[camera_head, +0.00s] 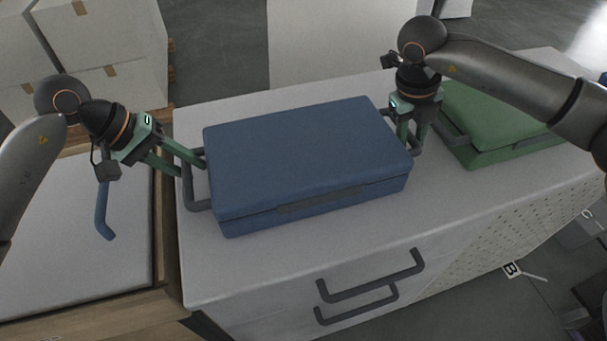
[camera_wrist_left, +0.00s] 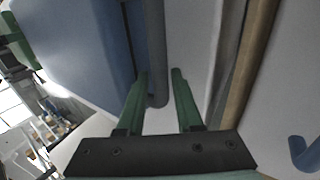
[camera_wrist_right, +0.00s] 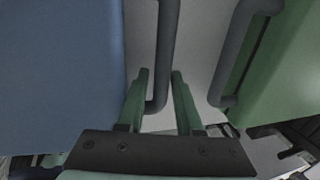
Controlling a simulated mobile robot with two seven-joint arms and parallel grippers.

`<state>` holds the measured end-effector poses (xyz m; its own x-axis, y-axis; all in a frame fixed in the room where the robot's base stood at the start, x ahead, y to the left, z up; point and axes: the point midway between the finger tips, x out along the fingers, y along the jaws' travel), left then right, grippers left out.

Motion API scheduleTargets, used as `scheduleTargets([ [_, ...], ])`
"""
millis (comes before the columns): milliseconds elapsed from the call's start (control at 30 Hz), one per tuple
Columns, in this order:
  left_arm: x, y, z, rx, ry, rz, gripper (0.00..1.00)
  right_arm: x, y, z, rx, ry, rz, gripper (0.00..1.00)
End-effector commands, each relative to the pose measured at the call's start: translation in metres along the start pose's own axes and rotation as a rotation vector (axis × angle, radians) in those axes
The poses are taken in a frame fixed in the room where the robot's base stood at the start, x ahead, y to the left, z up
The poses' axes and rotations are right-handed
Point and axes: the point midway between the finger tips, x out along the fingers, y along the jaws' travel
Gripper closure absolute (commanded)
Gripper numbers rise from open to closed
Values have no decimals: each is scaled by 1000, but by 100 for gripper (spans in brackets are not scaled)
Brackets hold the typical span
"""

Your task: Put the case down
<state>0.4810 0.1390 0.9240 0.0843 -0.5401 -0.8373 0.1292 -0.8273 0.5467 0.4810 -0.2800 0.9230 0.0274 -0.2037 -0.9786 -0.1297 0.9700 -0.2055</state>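The blue case (camera_head: 305,155) lies flat, lid up, and appears to rest on the grey worktop (camera_head: 230,265). It has a grey handle at each end. My left gripper (camera_head: 193,168) is at the left handle (camera_head: 188,190), its fingers on either side of the bar. The left wrist view shows the bar (camera_wrist_left: 156,50) between the fingertips, with a narrow gap on one side. My right gripper (camera_head: 410,140) is at the right handle, largely hidden by the gripper in the head view. The right wrist view shows that bar (camera_wrist_right: 166,45) between slightly parted fingers.
A green case (camera_head: 500,125) with its own grey handle (camera_wrist_right: 235,50) lies close to the right of my right gripper. Drawer handles (camera_head: 370,275) stick out from the worktop's front. A lower white surface with a blue handle (camera_head: 103,210) is at left. Boxes (camera_head: 95,30) stand behind.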

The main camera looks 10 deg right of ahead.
Motion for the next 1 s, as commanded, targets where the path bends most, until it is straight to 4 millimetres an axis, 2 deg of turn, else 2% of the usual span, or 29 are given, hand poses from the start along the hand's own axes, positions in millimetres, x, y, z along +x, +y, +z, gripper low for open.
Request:
scheduleTargets([
  [33, 0, 0, 0, 0, 0, 0, 59, 0, 0, 0, 0, 0, 0, 59],
  [133, 0, 0, 0, 0, 0, 1, 48, -1, 0, 0, 0, -1, 0, 48],
  [400, -1, 3, 0, 2, 1, 5, 48, -1, 1, 0, -2, -2, 3, 48],
  [567, -8, 7, 0, 3, 2, 7, 48, -9, 0, 0, -3, -3, 4, 48],
  [767, -26, 20, 0, 4, 3, 10, 48, -30, -4, 1, -3, -3, 4, 48],
  [1000, -56, 40, 0, 5, 3, 10, 48, -65, -12, 0, -2, -2, 2, 48],
])
